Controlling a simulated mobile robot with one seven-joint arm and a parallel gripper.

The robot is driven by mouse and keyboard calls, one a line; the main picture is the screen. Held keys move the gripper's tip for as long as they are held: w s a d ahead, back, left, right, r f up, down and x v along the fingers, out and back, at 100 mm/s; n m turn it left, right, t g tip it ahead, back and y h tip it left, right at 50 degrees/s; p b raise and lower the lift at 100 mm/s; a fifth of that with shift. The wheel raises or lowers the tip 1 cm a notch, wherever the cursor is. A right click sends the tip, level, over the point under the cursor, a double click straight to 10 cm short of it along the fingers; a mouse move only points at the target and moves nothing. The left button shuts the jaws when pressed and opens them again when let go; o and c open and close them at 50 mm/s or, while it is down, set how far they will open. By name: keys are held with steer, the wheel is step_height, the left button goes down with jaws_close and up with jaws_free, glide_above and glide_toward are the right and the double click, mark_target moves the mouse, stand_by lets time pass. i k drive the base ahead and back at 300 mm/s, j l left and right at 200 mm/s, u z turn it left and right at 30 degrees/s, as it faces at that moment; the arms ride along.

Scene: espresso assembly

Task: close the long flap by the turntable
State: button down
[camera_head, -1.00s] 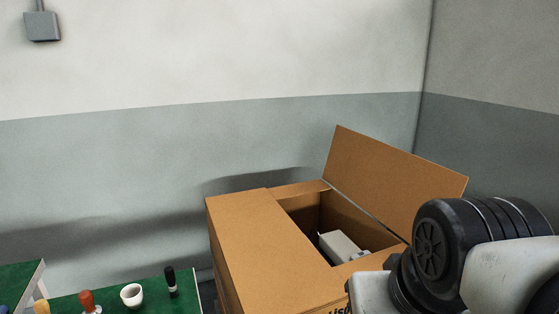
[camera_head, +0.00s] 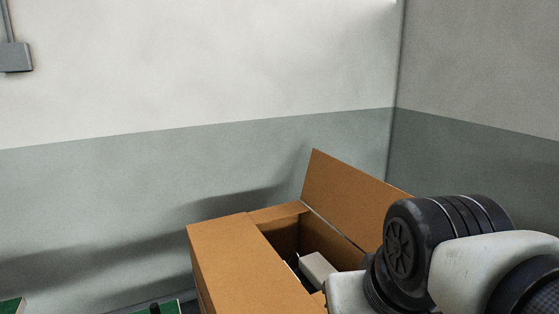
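An open cardboard box (camera_head: 196,275) stands at the bottom centre, its lower part cut off by the picture edge. Its right long flap (camera_head: 350,197) stands up and leans outward. Its left long flap (camera_head: 235,258) lies flat over the left part of the top. A short far flap (camera_head: 278,213) is also folded down. A pale grey item (camera_head: 318,267) shows inside the opening. My arm covers the box's near right corner. My gripper is out of view, and I see no turntable, so I cannot tell which flap is by it.
A corner of a green-topped table (camera_head: 12,307) shows at the bottom left. Walls stand close behind and right of the box. A grey wall box (camera_head: 15,58) hangs at the upper left.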

mark_target(355, 201)
steer(key=i+l+u, duration=0.1)
steer(key=l+u, duration=0.25)
steer(key=l, duration=0.2)
steer(key=l+u, duration=0.35)
steer(key=l, duration=0.15)
steer(key=l+z, duration=0.1)
steer(key=z, duration=0.25)
steer(key=i+l+z, duration=0.1)
steer(key=z, duration=0.25)
steer(key=l+z, duration=0.1)
steer(key=z, duration=0.3)
steer(key=i, duration=0.05)
